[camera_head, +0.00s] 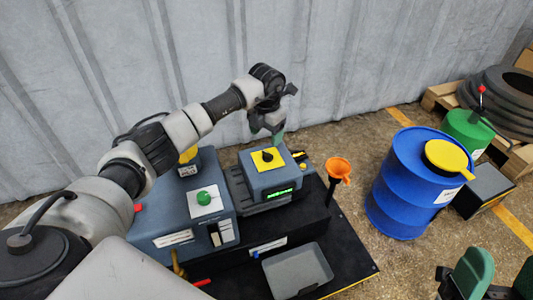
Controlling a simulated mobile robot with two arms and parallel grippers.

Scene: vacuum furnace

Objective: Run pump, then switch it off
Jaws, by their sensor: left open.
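The grey pump unit (268,180) stands on a black base. On its top is a yellow plate with a black rotary knob (267,156), and a small lit green display (281,193) shows on its front. To its left, a blue-grey box (180,225) carries a green knob (203,198) on a white plate. My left gripper (277,138) is open and points down just behind the pump unit's top, near the knob; whether it touches anything is hidden. My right gripper (499,276) is partly in view at the lower right corner, its green fingers apart and empty.
A blue drum (408,185) with a yellow lid stands right. A green canister (467,130) and black hoses (503,95) are behind it. A corrugated wall closes the back.

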